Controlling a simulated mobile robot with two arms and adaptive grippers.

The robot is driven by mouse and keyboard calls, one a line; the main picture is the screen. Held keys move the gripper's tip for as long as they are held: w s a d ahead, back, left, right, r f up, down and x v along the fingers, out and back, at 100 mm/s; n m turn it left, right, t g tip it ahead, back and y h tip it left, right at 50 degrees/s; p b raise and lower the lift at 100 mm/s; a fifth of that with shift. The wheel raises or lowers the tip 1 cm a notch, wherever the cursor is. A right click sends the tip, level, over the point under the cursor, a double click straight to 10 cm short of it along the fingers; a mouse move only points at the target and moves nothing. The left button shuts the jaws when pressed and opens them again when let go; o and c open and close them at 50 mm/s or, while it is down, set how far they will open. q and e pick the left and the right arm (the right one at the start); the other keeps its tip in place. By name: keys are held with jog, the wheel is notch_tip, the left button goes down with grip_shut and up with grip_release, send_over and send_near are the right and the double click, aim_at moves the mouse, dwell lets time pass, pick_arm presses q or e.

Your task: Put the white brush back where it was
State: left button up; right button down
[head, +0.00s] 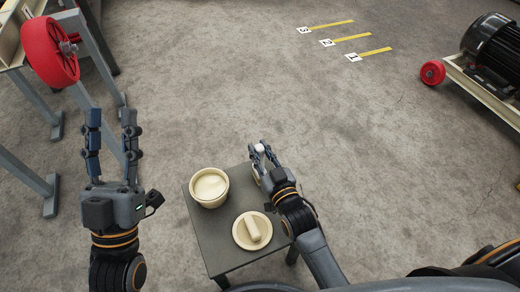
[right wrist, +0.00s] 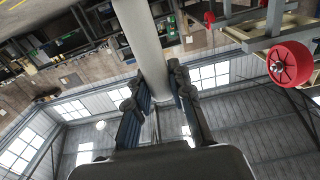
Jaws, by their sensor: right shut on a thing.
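My right gripper (head: 262,151) is at the far right corner of the small grey table (head: 225,243). It is shut on a smooth pale cylinder, which looks like the handle of the white brush (right wrist: 143,42). In the right wrist view the cylinder runs between both fingers; in the head view only a small white end (head: 259,148) shows clearly between the fingertips. Bristles cannot be made out. My left gripper (head: 111,118) is open and empty, out over the floor left of the table.
A cream pot (head: 209,198) with pale contents stands on the table. A round cream dish (head: 240,239) with a short rounded stick (head: 253,228) lies nearer me. A frame with a red wheel (head: 48,52) is at left, a motor cart (head: 482,80) at right.

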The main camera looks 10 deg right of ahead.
jog(key=shift+c, duration=2.3)
grip_release()
jog(key=o, duration=0.4)
pick_arm(q)
jog(key=shift+w+f, duration=0.25)
pick_arm(e)
jog(key=shift+o, duration=0.3)
pick_arm(q)
jog(key=shift+g, duration=0.3)
